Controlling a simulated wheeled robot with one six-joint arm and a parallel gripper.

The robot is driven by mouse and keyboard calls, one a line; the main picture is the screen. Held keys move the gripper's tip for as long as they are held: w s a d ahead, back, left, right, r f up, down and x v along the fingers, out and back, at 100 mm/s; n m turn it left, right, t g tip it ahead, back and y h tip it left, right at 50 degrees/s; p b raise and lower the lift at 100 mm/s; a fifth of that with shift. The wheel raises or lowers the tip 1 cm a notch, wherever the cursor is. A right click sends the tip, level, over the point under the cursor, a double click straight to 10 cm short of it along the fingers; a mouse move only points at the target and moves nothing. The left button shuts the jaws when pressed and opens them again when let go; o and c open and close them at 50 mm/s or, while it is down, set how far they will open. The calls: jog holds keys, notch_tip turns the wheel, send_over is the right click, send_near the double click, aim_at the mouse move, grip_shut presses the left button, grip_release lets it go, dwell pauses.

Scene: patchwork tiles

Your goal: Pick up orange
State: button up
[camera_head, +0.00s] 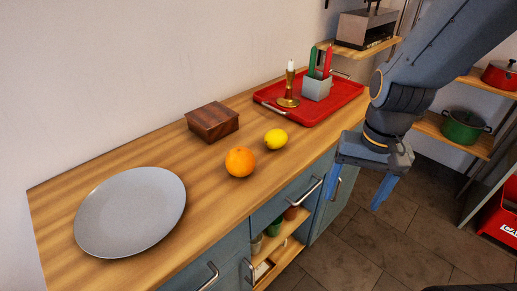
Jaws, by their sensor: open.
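The orange (240,162) rests on the wooden countertop, near its front edge and left of the yellow lemon (276,139). My gripper (358,198) is open and empty, with its blue fingers pointing down. In the picture it is well to the right of the orange, in front of the counter's front edge. Nothing covers the orange.
A grey plate (130,212) lies at the left of the countertop (215,204). A dark wooden box (212,121) stands behind the orange. A red tray (262,101) holds a candlestick (288,90) and a grey holder (316,88). Shelves with pots stand at right.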

jog(key=shift+o, duration=0.2)
jog(key=w+a+r+m+y+p, duration=0.1)
jog(key=w+a+r+m+p, duration=0.1)
jog(key=a+m, duration=0.3)
jog(key=w+a+r+m+y+p, duration=0.1)
jog(key=w+a+r+m+p, duration=0.2)
jog(key=a+m, duration=0.3)
notch_tip(320, 180, up, 3)
jog(key=m+y+p, duration=0.3)
jog(key=m+p, duration=0.2)
jog(key=m, duration=0.7)
send_over(246, 152)
jog(key=d, duration=0.2)
jog(key=shift+w+d, duration=0.15)
jog(key=shift+w, duration=0.15)
jog(key=shift+s+x, duration=0.15)
jog(key=shift+x, duration=1.65)
jog(key=shift+s+x, duration=0.15)
jog(key=shift+x, duration=1.65)
jog(key=shift+d, duration=0.2)
jog(key=c, duration=1.3)
